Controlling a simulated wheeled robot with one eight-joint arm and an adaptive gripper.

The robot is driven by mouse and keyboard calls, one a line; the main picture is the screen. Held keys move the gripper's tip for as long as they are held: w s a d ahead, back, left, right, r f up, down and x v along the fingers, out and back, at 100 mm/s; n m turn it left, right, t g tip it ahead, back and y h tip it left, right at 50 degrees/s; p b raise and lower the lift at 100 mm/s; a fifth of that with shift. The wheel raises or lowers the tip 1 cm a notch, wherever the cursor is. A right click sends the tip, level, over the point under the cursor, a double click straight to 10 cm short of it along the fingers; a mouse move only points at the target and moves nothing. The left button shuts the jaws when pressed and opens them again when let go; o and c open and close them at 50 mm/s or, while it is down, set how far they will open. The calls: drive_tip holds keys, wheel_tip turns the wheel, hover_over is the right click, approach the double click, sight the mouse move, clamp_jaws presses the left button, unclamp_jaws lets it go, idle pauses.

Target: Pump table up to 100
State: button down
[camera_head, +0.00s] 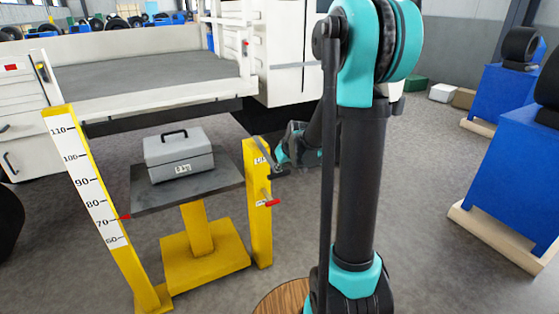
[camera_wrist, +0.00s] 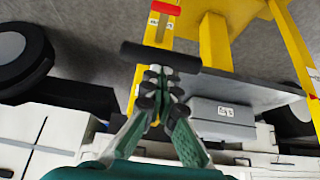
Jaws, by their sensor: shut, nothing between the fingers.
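The yellow lift table has a dark grey top (camera_head: 225,179) that carries a grey toolbox (camera_head: 180,158). A white scale (camera_head: 88,178) stands at its left, marked 60 to 110. The red pointer (camera_head: 124,216) is close to the 70 mark. On the right yellow post (camera_head: 258,220) is a red-tipped lever (camera_head: 270,203). A black crossbar handle (camera_wrist: 160,57) is at my fingertips in the wrist view. My gripper (camera_wrist: 158,78) is shut and empty, its tips close to or touching that bar. In the head view my gripper (camera_head: 283,168) is beside the post, partly hard to make out.
A white truck with a flat bed (camera_head: 150,75) stands behind the table. Blue cabinets (camera_head: 515,160) on wooden pallets stand at the right. Grey floor is clear between my arm and the cabinets.

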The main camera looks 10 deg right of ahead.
sight(280, 175)
drive_tip(key=shift+t, duration=0.4)
drive_tip(key=f, duration=0.4)
drive_tip(key=shift+w+a+f, duration=0.15)
drive_tip(key=shift+w+f, duration=0.05)
drive_tip(key=shift+w, duration=0.15)
drive_tip(key=shift+w+a+f, duration=0.1)
drive_tip(key=shift+w+f, duration=0.1)
drive_tip(key=shift+f, duration=0.45)
drive_tip(key=shift+w+f, duration=0.15)
drive_tip(key=shift+f, duration=0.5)
wheel_tip(280, 175, up, 4)
drive_tip(key=shift+s+r, duration=0.1)
drive_tip(key=shift+r, duration=0.05)
drive_tip(key=s+f+v, duration=0.1)
drive_tip(key=v, duration=0.8)
drive_tip(key=shift+s+d+r, duration=0.2)
drive_tip(key=shift+s+d, duration=0.2)
drive_tip(key=shift+s, duration=0.05)
idle(2.2)
